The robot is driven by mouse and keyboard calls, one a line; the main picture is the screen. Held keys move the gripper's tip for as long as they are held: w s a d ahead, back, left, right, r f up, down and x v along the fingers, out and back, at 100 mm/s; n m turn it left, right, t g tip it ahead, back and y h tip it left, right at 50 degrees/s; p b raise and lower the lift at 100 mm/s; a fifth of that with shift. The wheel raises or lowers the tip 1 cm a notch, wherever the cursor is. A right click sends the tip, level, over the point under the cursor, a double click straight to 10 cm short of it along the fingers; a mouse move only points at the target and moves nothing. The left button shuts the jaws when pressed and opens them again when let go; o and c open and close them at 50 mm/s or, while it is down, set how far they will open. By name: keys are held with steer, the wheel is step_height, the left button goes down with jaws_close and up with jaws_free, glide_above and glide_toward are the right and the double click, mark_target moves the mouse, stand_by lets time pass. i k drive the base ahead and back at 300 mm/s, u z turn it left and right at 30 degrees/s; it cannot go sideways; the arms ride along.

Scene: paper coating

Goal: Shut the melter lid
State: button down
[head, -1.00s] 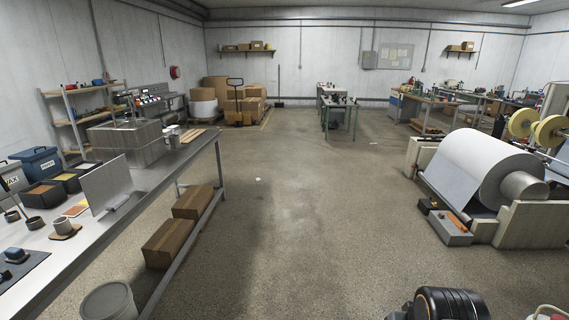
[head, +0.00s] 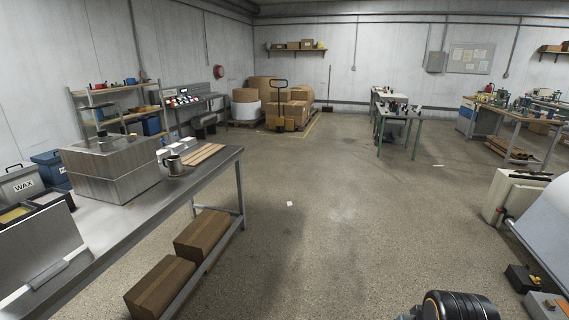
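A steel box (head: 112,172), which looks like the melter, stands on the steel bench (head: 212,182) at the left in the head view. A small dark part (head: 105,144) sits on its top. A thin dark frame (head: 101,106) shows just behind the top; I cannot tell whether it is a raised lid. My gripper is out of view. Only a dark rounded part of my arm (head: 458,306) shows at the bottom edge, well to the right of the bench.
A metal mug (head: 174,165) and wooden slats (head: 204,154) lie right of the box. A grey upright panel (head: 40,252) stands nearer. Cardboard boxes (head: 203,234) sit on the bench's lower shelf. A paper roll machine (head: 545,225) is at the right.

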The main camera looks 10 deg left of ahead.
mark_target(77, 110)
steer(key=u, duration=0.5)
steer(key=i, duration=1.85)
steer(key=u, duration=1.9)
steer(key=i, duration=1.65)
steer(key=u, duration=0.7)
